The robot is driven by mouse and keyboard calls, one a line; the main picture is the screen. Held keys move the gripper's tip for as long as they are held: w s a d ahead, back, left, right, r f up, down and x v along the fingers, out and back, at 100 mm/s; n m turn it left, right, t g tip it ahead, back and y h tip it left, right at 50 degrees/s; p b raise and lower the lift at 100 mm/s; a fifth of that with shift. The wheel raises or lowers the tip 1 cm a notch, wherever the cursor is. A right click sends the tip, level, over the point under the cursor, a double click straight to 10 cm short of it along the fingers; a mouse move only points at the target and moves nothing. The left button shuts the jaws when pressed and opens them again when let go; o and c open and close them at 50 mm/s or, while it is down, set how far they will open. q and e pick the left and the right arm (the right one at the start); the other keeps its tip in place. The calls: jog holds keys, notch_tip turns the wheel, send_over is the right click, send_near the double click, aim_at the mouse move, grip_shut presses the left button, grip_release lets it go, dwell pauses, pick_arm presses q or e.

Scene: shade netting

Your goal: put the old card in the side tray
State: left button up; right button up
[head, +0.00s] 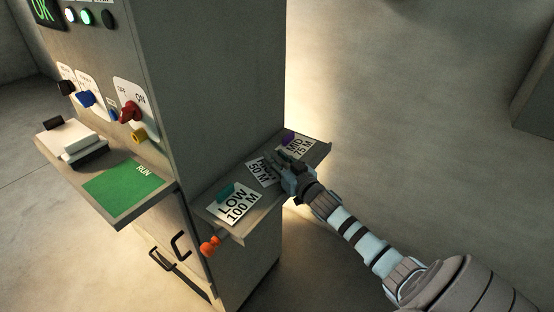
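The side tray (262,217) is a shelf on the cabinet's right side. It holds several cards: LOW 100 M (240,205) with a teal tab at the near end, MID 75 M (301,147) with a purple tab at the far end, and a card between them (262,172) whose print faces the other way. Which one is the old card I cannot tell. My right gripper (283,161) is low over the tray, at the right end of the middle card and partly covering it. Its fingers are too dark and small to read, and contact is unclear. My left gripper is out of view.
The cabinet (215,90) has a front panel with a red switch (129,111), blue and yellow knobs and lights. Its front shelf holds a green RUN area (122,187) and a white block (82,146). An orange knob (210,245) sits below the tray's near end.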

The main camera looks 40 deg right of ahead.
jog(key=shift+r, duration=0.1)
jog(key=shift+s, duration=0.55)
jog(key=s+b, duration=0.1)
jog(key=s, duration=0.1)
jog(key=s+b, duration=0.1)
jog(key=s, duration=0.1)
jog(key=s+a+b, duration=0.1)
jog(key=s, duration=0.1)
jog(key=shift+s, duration=0.3)
jog(key=s, duration=0.4)
jog(key=shift+s+a+r, duration=0.15)
jog(key=shift+a+r, duration=0.1)
jog(key=shift+r, duration=0.05)
